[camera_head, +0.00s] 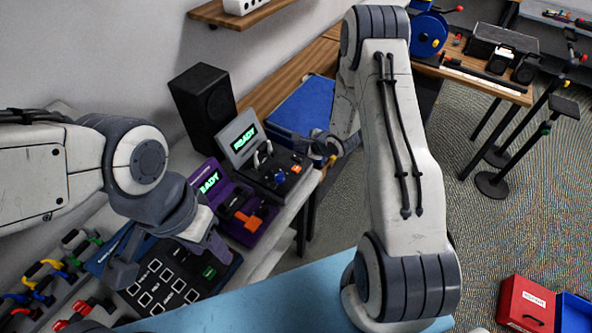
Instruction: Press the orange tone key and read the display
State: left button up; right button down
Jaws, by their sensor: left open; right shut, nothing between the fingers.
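A black and grey tester (262,185) stands on the bench, and its raised display (245,138) reads READY in green. A small orange key (296,169) is on the right part of its top. My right gripper (322,150) is shut and empty, just right of and a little behind this key; contact cannot be told. A purple unit (232,212) stands nearer, with its own display (208,182) showing READY, partly cut off by my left arm. An orange T-shaped part (249,220) is on it. My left gripper (165,258) is open above a black labelled panel (165,290).
A black speaker (204,105) stands behind the tester. A blue box (303,110) is to its right. A red box (525,303) and a blue bin (573,311) are at the lower right.

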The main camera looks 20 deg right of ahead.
jog(key=b, duration=0.6)
send_over(299, 170)
notch_tip(299, 170, down, 7)
jog(key=shift+r, duration=0.1)
jog(key=shift+f, duration=0.45)
dwell(1.1)
jog(key=shift+f, duration=0.4)
jog(key=shift+f+b, duration=0.35)
jog(key=shift+f, duration=0.05)
dwell(0.5)
dwell(0.3)
jog(key=shift+r+p, duration=0.8)
jog(key=shift+p, duration=0.1)
